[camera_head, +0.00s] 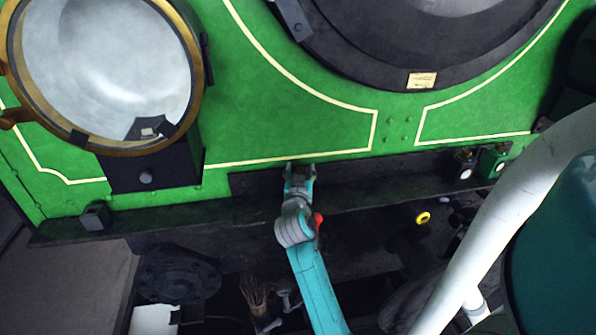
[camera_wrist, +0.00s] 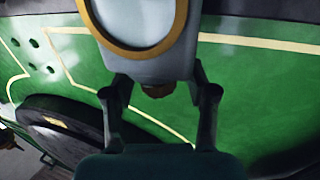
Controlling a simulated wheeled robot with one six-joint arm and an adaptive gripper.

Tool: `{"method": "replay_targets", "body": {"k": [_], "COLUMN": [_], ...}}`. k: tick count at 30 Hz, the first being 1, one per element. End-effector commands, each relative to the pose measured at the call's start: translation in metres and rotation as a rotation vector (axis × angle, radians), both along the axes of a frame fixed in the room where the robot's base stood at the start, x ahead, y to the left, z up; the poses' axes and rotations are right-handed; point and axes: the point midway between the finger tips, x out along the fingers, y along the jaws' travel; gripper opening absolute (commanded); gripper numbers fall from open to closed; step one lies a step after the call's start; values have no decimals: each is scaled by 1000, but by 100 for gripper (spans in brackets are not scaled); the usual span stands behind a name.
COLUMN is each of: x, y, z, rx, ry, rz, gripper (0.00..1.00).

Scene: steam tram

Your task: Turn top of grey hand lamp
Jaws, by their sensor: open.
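The grey lamp (camera_wrist: 158,62) fills the upper middle of the wrist view, upside down. It has a brass ring (camera_wrist: 85,10) around a pale round face. Its brown top (camera_wrist: 157,91) points down in the picture, between my fingers. My gripper (camera_wrist: 160,86) is open, with one dark finger on each side of that top. I cannot tell whether either finger touches the lamp. I cannot make out the grey lamp there.
A large brass-rimmed headlamp (camera_head: 105,75) stands left in the head view. The dark round door (camera_head: 420,55) is above right. Two small lamps, one black (camera_head: 461,166) and one green (camera_head: 492,163), stand on the ledge (camera_head: 375,185) at right.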

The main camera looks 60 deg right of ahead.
Motion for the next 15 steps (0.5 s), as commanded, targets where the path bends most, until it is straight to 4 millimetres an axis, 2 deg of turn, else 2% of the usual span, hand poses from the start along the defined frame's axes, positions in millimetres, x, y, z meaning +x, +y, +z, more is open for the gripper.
{"method": "replay_targets", "body": {"k": [5, 9, 12, 15], "x": [0, 0, 0, 0], "y": [0, 0, 0, 0], "z": [0, 0, 0, 0], "rx": [0, 0, 0, 0], "ry": [0, 0, 0, 0], "rz": [0, 0, 0, 0], "gripper": [57, 22, 0, 0]}}
